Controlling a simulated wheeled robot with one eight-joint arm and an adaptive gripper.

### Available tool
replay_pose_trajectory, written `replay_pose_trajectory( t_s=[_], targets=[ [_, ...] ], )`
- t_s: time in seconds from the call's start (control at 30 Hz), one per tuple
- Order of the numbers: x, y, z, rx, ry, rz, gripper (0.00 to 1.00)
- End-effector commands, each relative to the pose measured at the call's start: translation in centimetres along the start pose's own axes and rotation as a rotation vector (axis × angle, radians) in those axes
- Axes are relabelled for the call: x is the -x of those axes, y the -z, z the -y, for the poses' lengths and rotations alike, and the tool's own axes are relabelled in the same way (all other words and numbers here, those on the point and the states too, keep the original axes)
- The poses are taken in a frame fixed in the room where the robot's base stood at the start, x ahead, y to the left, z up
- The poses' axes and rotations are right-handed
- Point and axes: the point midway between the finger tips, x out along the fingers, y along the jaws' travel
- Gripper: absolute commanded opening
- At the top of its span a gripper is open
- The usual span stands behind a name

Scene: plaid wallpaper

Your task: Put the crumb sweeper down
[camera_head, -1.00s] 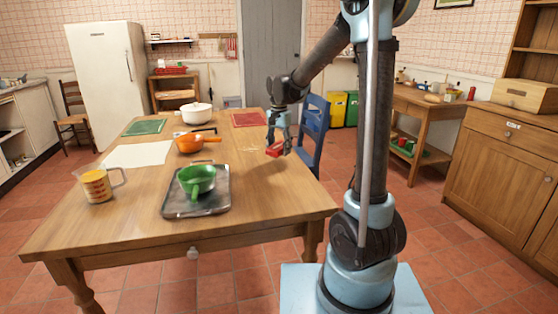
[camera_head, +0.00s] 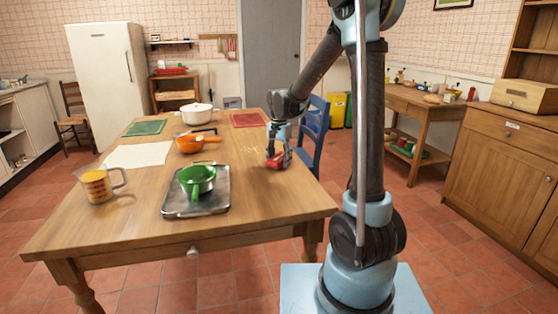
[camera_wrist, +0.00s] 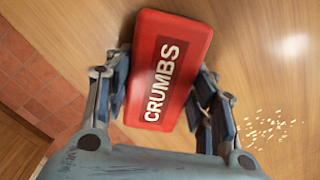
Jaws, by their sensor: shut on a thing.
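The crumb sweeper is a red block with "CRUMBS" in white letters, filling the middle of the wrist view (camera_wrist: 182,50). In the head view the sweeper (camera_head: 279,162) is low at the right side of the wooden table (camera_head: 255,200). My gripper (camera_head: 277,150) is shut on it, with a finger along each long side in the wrist view (camera_wrist: 163,95). The sweeper looks close to the tabletop; I cannot tell whether it touches. Pale crumbs (camera_wrist: 270,128) lie on the wood to its right in the wrist view, and show faintly in the head view (camera_head: 250,149).
A metal tray (camera_head: 222,203) with a green colander (camera_head: 197,180) stands at the table's front. An orange pan (camera_head: 190,145), white pot (camera_head: 197,115) and measuring jug (camera_head: 97,186) stand further left. A blue chair (camera_head: 315,130) is beside the table's right edge. Bare wood lies between tray and sweeper.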

Motion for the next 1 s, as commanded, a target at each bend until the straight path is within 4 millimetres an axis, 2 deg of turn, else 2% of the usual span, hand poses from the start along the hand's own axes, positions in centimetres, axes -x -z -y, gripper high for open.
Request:
replay_pose_trajectory(
  t_s=[0.13, 0.17, 0.2, 0.23, 0.73, 0.87, 1.0],
  targets=[
    [-0.8, -0.2, -0.1, 0.001, -0.002, 0.002, 0.27],
    [-0.8, -0.2, -0.1, 0.001, -0.003, 0.003, 0.59],
    [-0.8, -0.2, 0.0, 0.002, -0.003, 0.004, 0.68],
    [-0.9, -0.2, 0.0, 0.002, -0.003, 0.004, 0.71],
    [-0.2, -0.2, 0.0, 0.002, -0.001, 0.001, 0.71],
    [1.1, -0.2, 0.0, 0.001, -0.001, 0.001, 0.71],
    [3.4, -0.2, -0.1, 0.001, -0.001, 0.0, 0.71]
  ],
)
